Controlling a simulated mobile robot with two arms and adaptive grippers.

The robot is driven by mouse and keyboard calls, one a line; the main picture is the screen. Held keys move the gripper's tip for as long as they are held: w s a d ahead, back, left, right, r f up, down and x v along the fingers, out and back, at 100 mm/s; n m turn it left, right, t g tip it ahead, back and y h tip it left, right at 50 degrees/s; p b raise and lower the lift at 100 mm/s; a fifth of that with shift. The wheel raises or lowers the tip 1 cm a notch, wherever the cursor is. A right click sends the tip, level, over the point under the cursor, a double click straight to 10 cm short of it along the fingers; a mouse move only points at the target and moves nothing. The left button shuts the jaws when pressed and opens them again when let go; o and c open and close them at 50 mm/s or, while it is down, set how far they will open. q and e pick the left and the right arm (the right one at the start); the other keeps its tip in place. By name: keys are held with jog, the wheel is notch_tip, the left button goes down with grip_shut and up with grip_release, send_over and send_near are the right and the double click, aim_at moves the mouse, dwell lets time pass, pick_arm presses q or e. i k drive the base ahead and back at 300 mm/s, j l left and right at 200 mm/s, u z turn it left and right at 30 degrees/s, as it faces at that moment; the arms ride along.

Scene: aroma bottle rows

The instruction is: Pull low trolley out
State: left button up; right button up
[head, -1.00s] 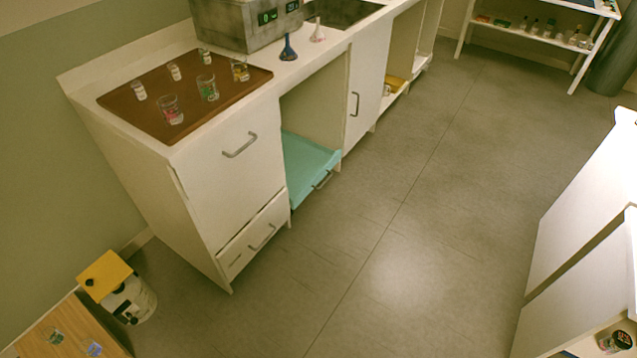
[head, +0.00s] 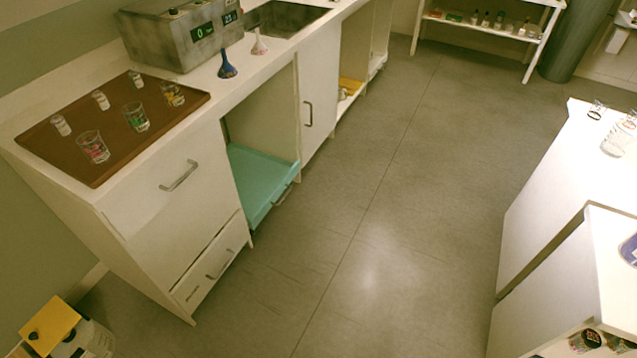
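The low trolley looks to be the flat teal tray-like piece (head: 262,182) with a grey handle (head: 283,195) on its front edge. It sits low inside the open bay of the white counter, between the drawer unit and a cupboard door. Its front edge lies about at the counter's front; its back part is in the bay's shade. Neither of my grippers is in the head view.
A brown tray (head: 98,167) with several glasses lies on the counter, beside a grey machine (head: 183,38). A yellow-topped container (head: 52,325) stands at lower left. White cabinets (head: 545,215) stand at right. The grey floor (head: 365,220) between is clear.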

aim_at(260, 178)
jog(key=i+l+z, duration=0.3)
jog(key=i, duration=0.2)
jog(key=i+l+z, duration=0.25)
jog(key=i, duration=0.3)
jog(key=i+z, duration=0.3)
jog(key=i, duration=0.2)
jog(key=i+u, duration=0.4)
jog(key=i+l+u, duration=0.15)
jog(key=u, duration=0.2)
jog(key=i+l+u, duration=0.6)
jog(key=u, duration=0.15)
jog(key=i, duration=0.1)
